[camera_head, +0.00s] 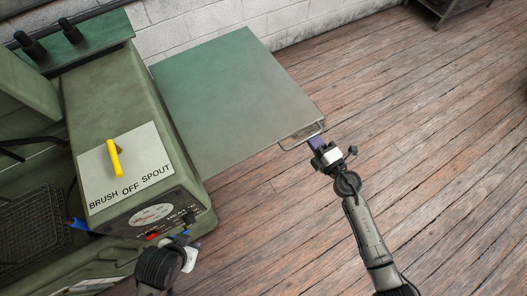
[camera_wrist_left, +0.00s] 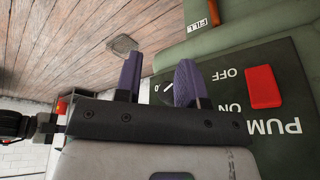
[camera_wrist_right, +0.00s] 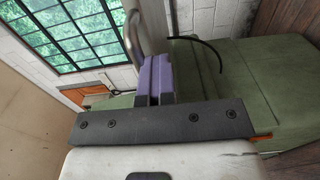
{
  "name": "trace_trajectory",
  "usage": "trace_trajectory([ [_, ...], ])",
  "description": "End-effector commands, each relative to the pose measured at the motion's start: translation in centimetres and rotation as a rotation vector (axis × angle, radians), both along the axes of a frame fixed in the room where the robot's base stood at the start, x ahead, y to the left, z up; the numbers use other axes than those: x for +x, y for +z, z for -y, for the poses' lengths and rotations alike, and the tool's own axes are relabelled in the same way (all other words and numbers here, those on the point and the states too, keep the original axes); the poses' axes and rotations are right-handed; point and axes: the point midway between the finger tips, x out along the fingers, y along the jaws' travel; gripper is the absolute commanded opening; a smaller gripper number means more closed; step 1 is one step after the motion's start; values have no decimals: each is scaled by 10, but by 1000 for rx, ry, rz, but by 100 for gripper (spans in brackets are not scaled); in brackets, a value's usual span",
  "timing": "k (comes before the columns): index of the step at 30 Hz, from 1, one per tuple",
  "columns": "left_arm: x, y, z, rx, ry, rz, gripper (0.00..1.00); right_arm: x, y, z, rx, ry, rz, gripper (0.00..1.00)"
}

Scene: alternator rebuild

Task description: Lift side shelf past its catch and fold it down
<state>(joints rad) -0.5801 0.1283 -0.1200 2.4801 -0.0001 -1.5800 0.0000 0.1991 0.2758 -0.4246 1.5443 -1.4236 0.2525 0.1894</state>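The side shelf (camera_head: 235,95) is a flat grey-green plate that stands out from the right side of the green machine (camera_head: 115,95) and looks roughly level. A wire handle (camera_head: 303,133) is on its near right edge. My right gripper (camera_head: 317,143) is at that handle; in the right wrist view its purple fingers (camera_wrist_right: 155,77) are close together on the metal handle bar (camera_wrist_right: 134,35). The catch is not visible. My left gripper (camera_wrist_left: 158,82) is open and empty, with fingers apart in front of the machine's control panel (camera_wrist_left: 240,90).
The panel carries a red switch (camera_wrist_left: 263,87) and a dial (camera_head: 152,214). A yellow handle (camera_head: 115,158) is on the machine's top. A white brick wall (camera_head: 210,28) stands behind the shelf. The plank floor (camera_head: 450,150) is clear to the right.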

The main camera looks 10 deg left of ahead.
Motion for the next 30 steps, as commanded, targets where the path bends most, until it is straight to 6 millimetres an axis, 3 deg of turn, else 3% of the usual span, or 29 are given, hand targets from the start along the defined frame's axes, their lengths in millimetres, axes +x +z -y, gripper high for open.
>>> trace_trajectory([
  [30, 0, 42, 3, -9, 6, 0, 36, 1, 41, 0, 3, 0, 5, 0],
])
